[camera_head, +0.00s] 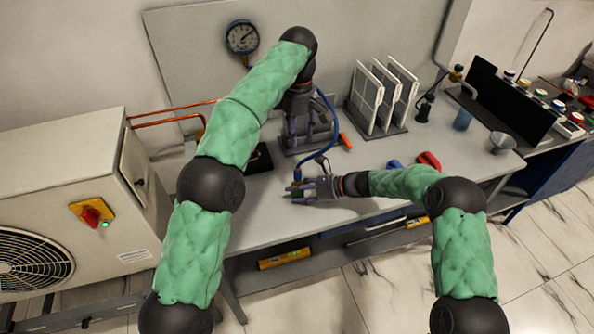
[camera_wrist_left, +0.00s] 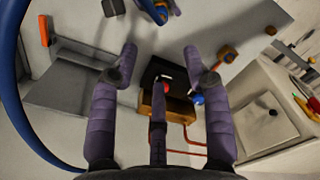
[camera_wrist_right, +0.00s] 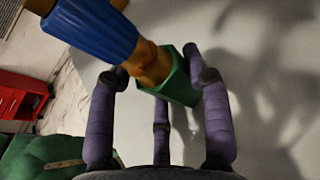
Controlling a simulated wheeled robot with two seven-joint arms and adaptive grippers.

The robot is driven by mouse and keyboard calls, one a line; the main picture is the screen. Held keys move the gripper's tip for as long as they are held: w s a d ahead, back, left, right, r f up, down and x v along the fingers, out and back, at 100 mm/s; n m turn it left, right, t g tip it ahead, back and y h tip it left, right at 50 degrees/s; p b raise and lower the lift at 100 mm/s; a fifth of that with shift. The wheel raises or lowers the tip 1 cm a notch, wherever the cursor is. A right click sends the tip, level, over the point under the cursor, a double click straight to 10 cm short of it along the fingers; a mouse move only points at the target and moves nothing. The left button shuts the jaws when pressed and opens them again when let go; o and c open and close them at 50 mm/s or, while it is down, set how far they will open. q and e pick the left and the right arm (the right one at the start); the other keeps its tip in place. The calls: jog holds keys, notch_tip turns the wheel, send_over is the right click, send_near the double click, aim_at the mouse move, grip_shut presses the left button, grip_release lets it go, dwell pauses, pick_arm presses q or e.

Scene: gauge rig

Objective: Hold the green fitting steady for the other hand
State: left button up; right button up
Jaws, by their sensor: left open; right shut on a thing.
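The green fitting (camera_wrist_right: 180,82) shows in the right wrist view between the fingers of my right gripper (camera_wrist_right: 160,78), which is shut on it. A brass end (camera_wrist_right: 150,64) with a blue sleeve (camera_wrist_right: 92,25) meets the fitting; how far it is seated I cannot tell. In the head view my right gripper (camera_head: 303,189) is over the bench's front part, with the blue and brass connector (camera_head: 297,175) rising above it. My left gripper (camera_head: 308,138) is open and farther back on the bench; its spread fingers (camera_wrist_left: 160,52) show nothing between them in the left wrist view.
A blue hose (camera_head: 333,120) curves beside my left gripper. A rack of white panels (camera_head: 378,98) stands to the right on the bench (camera_head: 262,215). An orange piece (camera_head: 345,142) and a red piece (camera_head: 429,160) lie nearby. A gauge (camera_head: 242,37) hangs on the back panel.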

aim_at(297, 167)
pick_arm(q)
notch_tip(297, 167, down, 4)
jog(key=m, duration=2.7)
jog(key=shift+s+r+m, duration=0.1)
jog(key=shift+m, duration=0.2)
jog(key=m, duration=0.3)
jog(key=shift+s+f+m, duration=0.1)
jog(key=shift+f+m, duration=0.15)
jog(key=shift+m, duration=0.05)
jog(key=shift+f, duration=0.3)
notch_tip(297, 167, down, 12)
jog(key=shift+r, duration=0.25)
jog(key=shift+a, duration=0.1)
grip_shut()
